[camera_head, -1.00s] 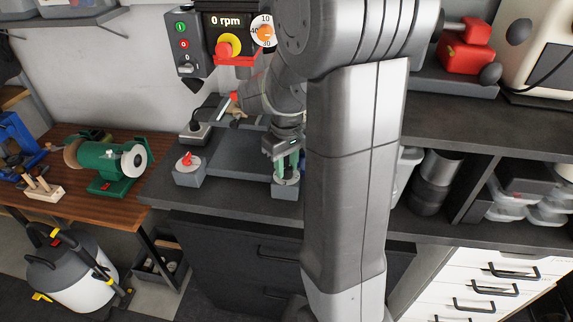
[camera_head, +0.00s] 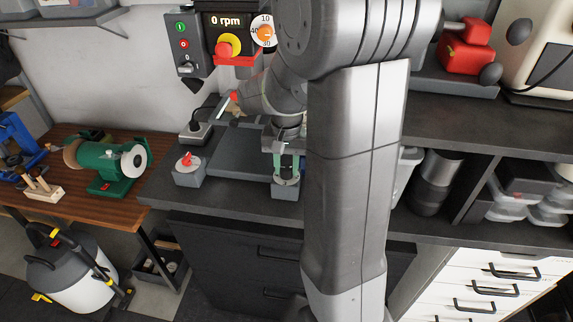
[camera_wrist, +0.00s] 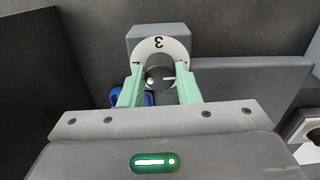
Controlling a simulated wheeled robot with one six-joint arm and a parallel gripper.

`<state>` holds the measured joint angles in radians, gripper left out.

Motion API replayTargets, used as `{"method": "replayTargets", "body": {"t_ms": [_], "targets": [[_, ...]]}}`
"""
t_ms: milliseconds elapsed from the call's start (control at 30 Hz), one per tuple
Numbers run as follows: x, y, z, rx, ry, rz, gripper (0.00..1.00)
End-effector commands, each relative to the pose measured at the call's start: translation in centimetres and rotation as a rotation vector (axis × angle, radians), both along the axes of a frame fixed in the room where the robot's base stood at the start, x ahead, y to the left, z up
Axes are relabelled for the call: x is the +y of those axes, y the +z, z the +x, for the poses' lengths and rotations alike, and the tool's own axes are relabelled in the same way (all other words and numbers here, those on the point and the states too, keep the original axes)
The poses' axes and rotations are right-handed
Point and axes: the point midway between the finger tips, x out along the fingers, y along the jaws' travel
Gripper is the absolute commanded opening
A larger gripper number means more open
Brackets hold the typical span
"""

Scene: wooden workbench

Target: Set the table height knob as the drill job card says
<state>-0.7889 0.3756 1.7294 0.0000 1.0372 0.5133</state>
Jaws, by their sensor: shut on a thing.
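The knob (camera_wrist: 158,78) is dark and round with a pale pointer line. It sits on a white dial (camera_wrist: 146,47) whose figure 3 shows at the top of the wrist view. The dial is on a grey box, which also shows as a box (camera_head: 285,193) at the bench's front edge in the head view. My gripper (camera_wrist: 160,74) has its green fingers on either side of the knob, shut on it. My gripper also shows in the head view (camera_head: 287,173), above that box. The other dial figures are hidden or unreadable. I see no readable job card.
Above are a "0 rpm" display (camera_head: 228,20), an orange knob (camera_head: 265,33) and a red-and-yellow stop button (camera_head: 229,45). A green grinder (camera_head: 108,160) stands farther left.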

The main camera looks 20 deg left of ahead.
Motion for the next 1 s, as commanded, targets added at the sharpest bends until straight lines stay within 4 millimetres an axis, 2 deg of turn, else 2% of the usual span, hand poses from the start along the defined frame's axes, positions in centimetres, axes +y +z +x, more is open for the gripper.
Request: {"method": "replayTargets", "body": {"t_ms": [667,700,767,1000], "targets": [[0.05,0.1,0.05,-0.002,-0.056,0.001,0.07],[0.05,0.1,0.05,-0.002,-0.056,0.001,0.37],[0.03,0.08,0.04,-0.002,-0.056,0.001,0.49],[0.02,0.04,0.03,-0.001,-0.055,0.001,0.51]]}}
